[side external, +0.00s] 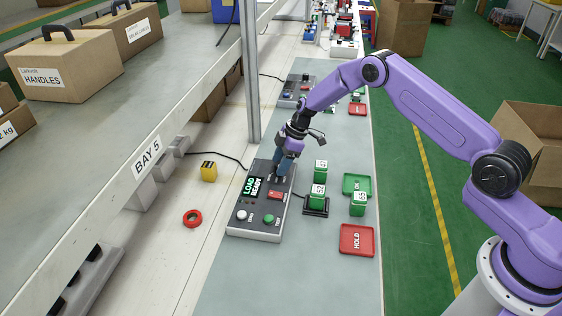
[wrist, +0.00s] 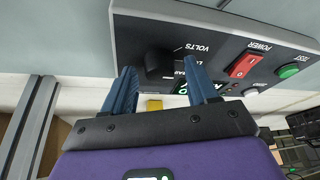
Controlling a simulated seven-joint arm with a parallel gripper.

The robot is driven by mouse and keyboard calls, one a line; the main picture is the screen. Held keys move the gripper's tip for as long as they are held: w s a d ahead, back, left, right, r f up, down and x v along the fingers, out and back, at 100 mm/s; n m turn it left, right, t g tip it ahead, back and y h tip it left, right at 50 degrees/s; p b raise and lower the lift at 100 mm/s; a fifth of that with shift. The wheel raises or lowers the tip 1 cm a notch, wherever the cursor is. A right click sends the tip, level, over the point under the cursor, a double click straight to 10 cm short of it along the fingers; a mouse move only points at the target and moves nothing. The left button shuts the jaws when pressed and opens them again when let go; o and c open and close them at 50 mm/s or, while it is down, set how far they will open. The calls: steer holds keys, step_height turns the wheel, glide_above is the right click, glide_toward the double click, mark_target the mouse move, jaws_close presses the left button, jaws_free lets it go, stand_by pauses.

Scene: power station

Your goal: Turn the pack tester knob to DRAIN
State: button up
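The pack tester (side external: 262,222) is a dark grey box with a lit green display (side external: 253,187), a red power switch, a white button and a green button. In the side view my gripper (side external: 281,172) points down over its far end and hides the knob there. In the wrist view the black knob (wrist: 158,64) shows on the tester (wrist: 220,30), near the word VOLTS. My blue fingers (wrist: 162,80) are apart, one to either side of the knob with gaps visible; contact cannot be told. The knob's pointer and the DRAIN mark cannot be read.
Green packs (side external: 358,205) stand right of the tester, one in a black cradle (side external: 316,211). A shelf post (side external: 252,80) rises behind. A yellow block (side external: 208,172) and red ring (side external: 193,218) lie left.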

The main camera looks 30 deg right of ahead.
steer(key=c, duration=0.9)
steer(key=shift+m, duration=0.5)
steer(key=m, duration=0.2)
steer(key=m+t+h, duration=0.1)
steer(key=shift+s+m+t, duration=0.2)
steer(key=shift+m+t, duration=0.1)
steer(key=shift+m, duration=0.1)
steer(key=shift+a+m+t+h, duration=0.1)
steer(key=shift+m+t+h, duration=0.4)
steer(key=shift+m, duration=1.6)
steer(key=o, duration=1)
steer(key=shift+r, duration=0.1)
steer(key=v, duration=1.7)
steer(key=shift+a+r, duration=0.15)
steer(key=shift+a, duration=0.05)
